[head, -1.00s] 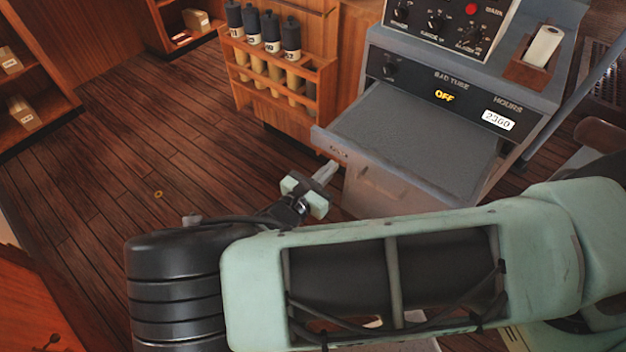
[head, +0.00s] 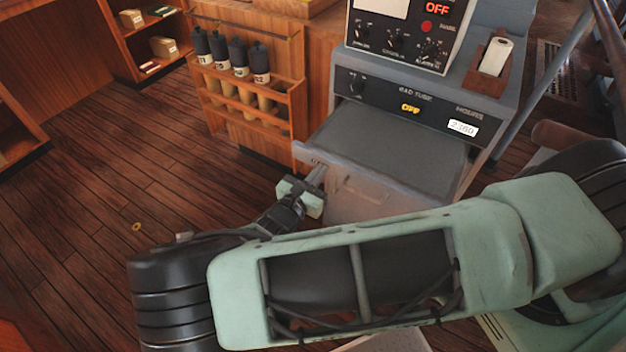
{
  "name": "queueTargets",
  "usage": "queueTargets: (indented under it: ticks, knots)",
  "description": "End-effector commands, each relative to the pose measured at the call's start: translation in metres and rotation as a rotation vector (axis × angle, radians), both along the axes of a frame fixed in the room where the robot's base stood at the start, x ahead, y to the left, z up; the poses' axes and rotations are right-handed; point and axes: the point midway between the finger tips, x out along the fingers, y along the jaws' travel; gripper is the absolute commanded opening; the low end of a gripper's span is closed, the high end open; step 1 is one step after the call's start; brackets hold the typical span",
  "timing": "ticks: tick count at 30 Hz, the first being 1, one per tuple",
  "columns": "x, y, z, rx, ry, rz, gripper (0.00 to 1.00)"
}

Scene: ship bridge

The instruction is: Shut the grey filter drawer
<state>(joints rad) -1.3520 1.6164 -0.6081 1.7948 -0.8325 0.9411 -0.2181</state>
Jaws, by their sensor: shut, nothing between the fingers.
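The grey filter drawer (head: 385,150) stands partly pulled out of the grey console, under the panel with the lit "OFF" sign. Its flat grey top and front face (head: 365,190) show; my arm hides the lower right of the front. My gripper (head: 319,174) is shut and empty, with its fingertips at the left end of the drawer front. They look to be against it, but I cannot tell for certain that they touch.
A wooden rack (head: 248,95) with several dark-capped bottles stands just left of the console. Open wooden floor (head: 130,160) lies to the left.

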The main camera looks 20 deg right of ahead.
Motion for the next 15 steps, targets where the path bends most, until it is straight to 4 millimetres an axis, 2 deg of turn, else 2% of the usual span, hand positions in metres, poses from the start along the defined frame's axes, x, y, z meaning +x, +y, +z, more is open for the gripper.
queueTargets:
  ticks: [15]
  knots:
    - [0.093, -0.132, 0.0, -0.004, -0.001, -0.005, 0.0]
